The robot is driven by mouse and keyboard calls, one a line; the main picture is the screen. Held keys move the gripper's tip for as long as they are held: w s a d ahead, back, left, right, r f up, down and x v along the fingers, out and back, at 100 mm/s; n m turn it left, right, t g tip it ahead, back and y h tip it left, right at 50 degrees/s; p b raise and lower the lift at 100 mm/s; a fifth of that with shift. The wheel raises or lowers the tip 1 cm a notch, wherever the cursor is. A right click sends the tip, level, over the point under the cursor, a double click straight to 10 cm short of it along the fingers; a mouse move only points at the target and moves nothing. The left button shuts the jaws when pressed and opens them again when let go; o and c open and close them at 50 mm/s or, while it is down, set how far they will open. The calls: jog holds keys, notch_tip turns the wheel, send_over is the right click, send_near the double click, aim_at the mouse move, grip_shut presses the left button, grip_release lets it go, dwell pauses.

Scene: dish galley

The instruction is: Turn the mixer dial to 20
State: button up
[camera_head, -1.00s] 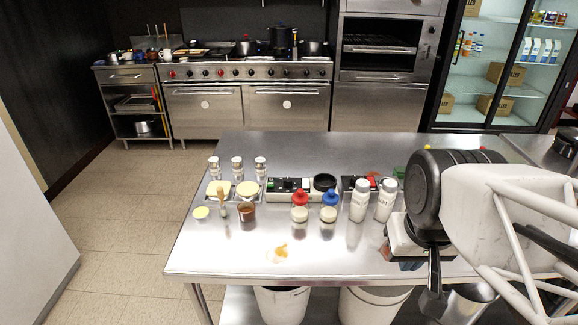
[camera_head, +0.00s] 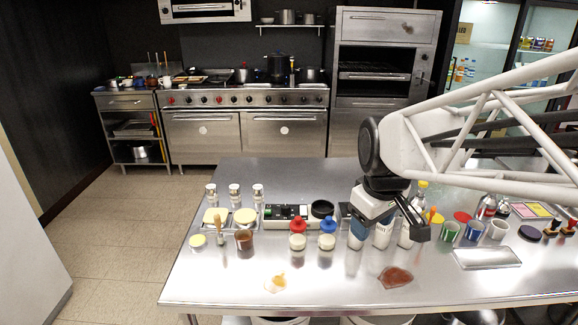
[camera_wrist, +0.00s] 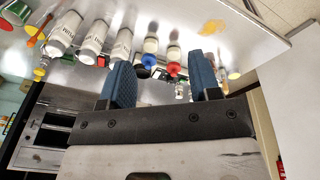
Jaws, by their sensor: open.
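A low device (camera_head: 286,211) with a dark, green-marked panel and a round black part (camera_head: 322,209) at its right end sits on the steel table. I cannot tell whether that round part is the mixer dial, and no scale number is readable. A second device (camera_head: 345,209) is mostly hidden behind my gripper. My gripper (camera_head: 388,222) is over the table's right half, among white bottles, apart from the first device. In the wrist view my gripper (camera_wrist: 163,82) has two blue-padded fingers spread apart, with nothing held between them.
Red-capped (camera_head: 298,226) and blue-capped (camera_head: 327,226) bottles stand before the first device. White bottles (camera_head: 383,234) stand near my gripper. Several cups and jars crowd the right. A yellow spill (camera_head: 277,282) and a reddish-brown patch (camera_head: 395,277) lie at the front, where the table is otherwise clear.

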jog(key=w+a+f+n, duration=0.2)
jog(key=w+a+n, duration=0.25)
jog(key=w, duration=0.45)
jog(key=w+a+f+n, duration=0.25)
jog(key=w+n, duration=0.25)
jog(key=w, duration=0.4)
jog(key=n+g, duration=0.1)
jog(key=n, duration=0.7)
send_over(286, 206)
jog(key=f, duration=0.9)
jog(key=shift+s+d+f, duration=0.1)
jog(key=shift+s+d, duration=0.15)
jog(key=shift+s, duration=0.1)
jog(key=shift+w+a+f+n, duration=0.2)
jog(key=shift+w+n, duration=0.05)
jog(key=shift+f+g, duration=0.1)
jog(key=shift+g, duration=0.2)
jog(key=shift+w+a+f, duration=0.1)
jog(key=shift+f, duration=3.7)
jog(key=c, duration=0.9)
